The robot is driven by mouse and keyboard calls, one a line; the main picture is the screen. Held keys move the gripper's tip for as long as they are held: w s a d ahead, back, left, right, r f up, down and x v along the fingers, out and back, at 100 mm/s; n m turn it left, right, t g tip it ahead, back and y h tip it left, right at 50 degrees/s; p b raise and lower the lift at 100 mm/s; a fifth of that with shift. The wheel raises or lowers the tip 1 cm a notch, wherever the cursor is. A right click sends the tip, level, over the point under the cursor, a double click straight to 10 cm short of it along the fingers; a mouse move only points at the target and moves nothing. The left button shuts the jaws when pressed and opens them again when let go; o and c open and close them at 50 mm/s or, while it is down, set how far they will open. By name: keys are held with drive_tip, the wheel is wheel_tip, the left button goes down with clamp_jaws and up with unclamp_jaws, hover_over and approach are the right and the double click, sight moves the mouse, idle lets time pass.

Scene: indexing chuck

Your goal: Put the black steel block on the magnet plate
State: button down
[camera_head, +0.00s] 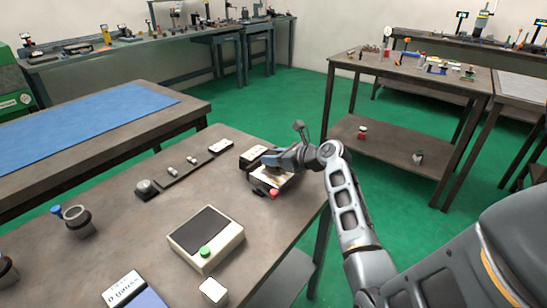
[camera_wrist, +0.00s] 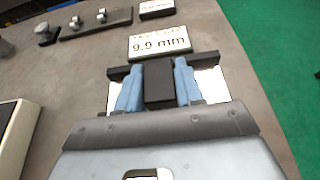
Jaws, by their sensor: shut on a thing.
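The black steel block (camera_wrist: 158,83) is upright between the two blue-grey fingers of my gripper (camera_wrist: 157,88) in the wrist view. My gripper (camera_head: 275,161) is shut on it. A pale plate (camera_wrist: 212,84), which looks like the magnet plate, shows on both sides of the fingers, with a dark bar (camera_wrist: 207,59) along its far edge. In the head view, the plate (camera_head: 284,179) lies under my gripper near the table's right edge, with a red knob (camera_head: 274,192) at its front. My gripper hides the block there. I cannot tell whether the block touches the plate.
A display reading 9.9 mm (camera_wrist: 160,43) stands just behind the plate. A cream box (camera_head: 205,238) with a dark top and green button stands nearer the front. A dark strip with small metal pieces (camera_head: 180,167) lies to the left.

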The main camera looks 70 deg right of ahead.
drive_tip(key=c, duration=1.2)
unclamp_jaws()
drive_tip(key=shift+f, duration=0.15)
drive_tip(key=o, duration=0.5)
drive_tip(key=shift+s+r, duration=0.15)
drive_tip(key=shift+r, duration=0.1)
drive_tip(key=v, duration=1.1)
drive_tip(key=shift+s+a, duration=0.15)
drive_tip(key=shift+s, duration=0.25)
